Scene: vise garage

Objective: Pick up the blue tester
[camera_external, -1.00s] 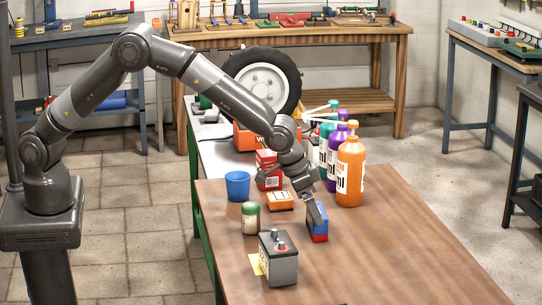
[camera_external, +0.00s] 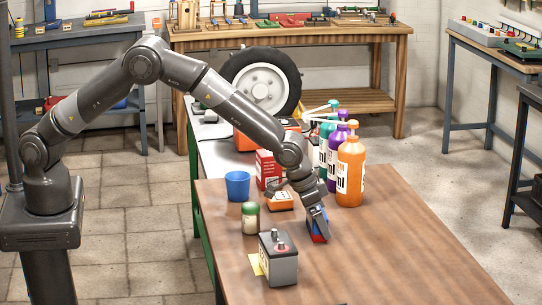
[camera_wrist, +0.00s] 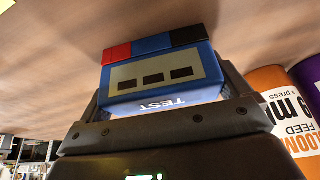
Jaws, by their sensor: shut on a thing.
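The blue tester (camera_external: 318,232) is a small blue box with red on its lower part, on the brown table behind the battery. In the wrist view the blue tester (camera_wrist: 160,75) shows a beige panel with dark windows, a "TEST" label, and red and blue blocks at its far end. My gripper (camera_external: 316,226) reaches down over it, its fingers on either side. In the wrist view my gripper (camera_wrist: 165,105) is shut on the tester. The fingers hide part of it. I cannot tell whether its bottom still touches the table.
The grey battery (camera_external: 279,262) stands in front-left. An orange device (camera_external: 279,201), a jar (camera_external: 250,219) and a blue cup (camera_external: 237,186) are to the left. Orange (camera_external: 350,172), purple and green pump bottles stand close behind right. The table's right front is clear.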

